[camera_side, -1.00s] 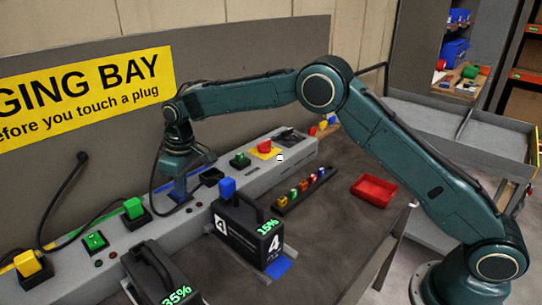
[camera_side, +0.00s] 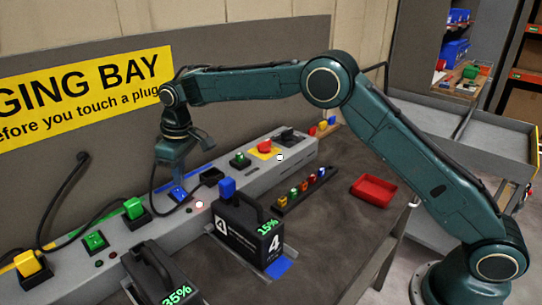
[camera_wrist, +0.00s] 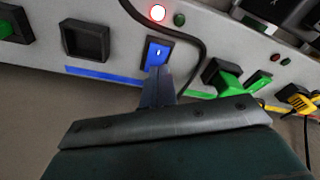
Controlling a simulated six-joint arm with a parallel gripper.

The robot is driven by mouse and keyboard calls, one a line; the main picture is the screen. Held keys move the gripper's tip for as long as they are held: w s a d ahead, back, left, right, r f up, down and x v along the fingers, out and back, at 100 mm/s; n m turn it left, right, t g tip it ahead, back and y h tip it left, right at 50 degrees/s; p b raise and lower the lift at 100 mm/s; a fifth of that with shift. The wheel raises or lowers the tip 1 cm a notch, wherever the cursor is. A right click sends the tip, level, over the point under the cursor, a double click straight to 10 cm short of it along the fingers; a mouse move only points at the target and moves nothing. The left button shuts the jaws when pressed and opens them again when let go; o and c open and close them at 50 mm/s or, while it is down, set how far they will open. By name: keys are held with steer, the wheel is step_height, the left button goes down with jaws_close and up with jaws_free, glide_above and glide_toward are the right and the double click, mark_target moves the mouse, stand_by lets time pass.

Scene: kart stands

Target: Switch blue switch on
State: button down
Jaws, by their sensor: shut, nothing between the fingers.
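The blue switch (camera_side: 177,194) sits on the grey charging rail, and it also shows in the wrist view (camera_wrist: 157,53) as a blue rocker with a small white mark in a dark frame. A red lamp (camera_wrist: 157,13) beside it is lit; it also glows in the side view (camera_side: 199,204). A green lamp (camera_wrist: 179,19) next to it looks dark. My gripper (camera_side: 178,180) points down just above the switch, and in the wrist view its closed fingers (camera_wrist: 158,80) end close to the rocker's near edge. I cannot tell whether they touch.
An empty black socket (camera_wrist: 85,41) is beside the switch, and a black cable (camera_wrist: 203,45) runs past its other side. A green switch (camera_side: 95,241) and a green plug (camera_side: 135,208) are further along the rail. A battery (camera_side: 245,228) with a blue plug stands in front.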

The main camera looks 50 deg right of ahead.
mark_target(183, 196)
steer(key=shift+r, duration=1.7)
steer(key=s+d+r+m+t, duration=0.1)
steer(key=s+d+r+m, duration=0.1)
steer(key=s+d+r, duration=0.55)
steer(key=s+d+r+m+t, duration=0.1)
steer(key=s+d+r, duration=0.3)
steer(key=s+r, duration=0.6)
steer(key=s+d+f+m, duration=0.1)
steer(key=s+d+f, duration=0.1)
steer(key=s, duration=0.6)
steer(key=s+d+f+m+t, duration=0.1)
steer(key=s+d+f, duration=0.1)
steer(key=s, duration=0.6)
steer(key=s+d+f+m+t, duration=0.1)
steer(key=s+d+f, duration=0.2)
steer(key=s, duration=0.6)
steer(key=shift+f+h, duration=0.4)
steer(key=shift+f, duration=0.1)
